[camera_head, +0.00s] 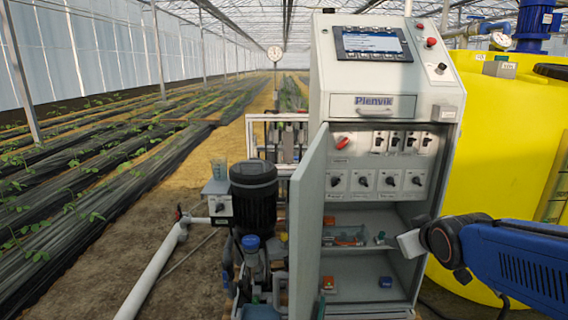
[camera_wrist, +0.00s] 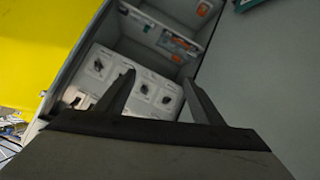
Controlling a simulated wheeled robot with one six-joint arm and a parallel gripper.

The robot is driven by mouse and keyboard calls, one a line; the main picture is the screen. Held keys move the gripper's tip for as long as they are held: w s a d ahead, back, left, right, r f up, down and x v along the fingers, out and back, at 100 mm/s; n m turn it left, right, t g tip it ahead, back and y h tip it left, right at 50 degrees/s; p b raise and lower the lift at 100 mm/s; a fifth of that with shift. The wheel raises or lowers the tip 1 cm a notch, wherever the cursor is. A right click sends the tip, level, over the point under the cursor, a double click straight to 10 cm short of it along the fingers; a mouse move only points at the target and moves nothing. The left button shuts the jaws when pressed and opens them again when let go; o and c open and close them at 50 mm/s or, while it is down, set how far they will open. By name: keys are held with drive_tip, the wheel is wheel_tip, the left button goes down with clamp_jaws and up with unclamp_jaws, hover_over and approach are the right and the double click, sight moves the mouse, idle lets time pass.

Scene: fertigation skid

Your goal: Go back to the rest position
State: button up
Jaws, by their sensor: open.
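My gripper (camera_wrist: 159,82) is open in the wrist view, with its two dark fingers apart and nothing between them. Beyond the fingers lie the switch panel (camera_wrist: 146,88) and shelves of the grey cabinet. In the head view my blue arm comes in from the right, and its end is beside the right edge of the open cabinet (camera_head: 388,105), in front of the yellow tank. The fingers are not clear in the head view.
The cabinet door (camera_head: 308,225) stands open to the left. Small items, including an orange block (camera_head: 327,283), sit on the shelves. A yellow tank (camera_head: 505,140) stands at right. A black pump motor (camera_head: 254,195) and white pipe (camera_head: 152,275) are at left. Crop rows lie beyond.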

drive_tip(key=s+a+f+m+g, duration=0.1)
drive_tip(key=s+f+g, duration=0.2)
drive_tip(key=s, duration=0.8)
drive_tip(key=s+a+f+m+g, duration=0.1)
drive_tip(key=s+f+m+g, duration=0.1)
drive_tip(key=s, duration=1)
drive_tip(key=shift+a+f+m+g+y, duration=0.3)
drive_tip(key=shift+f+g+y, duration=0.15)
drive_tip(key=shift+g, duration=0.35)
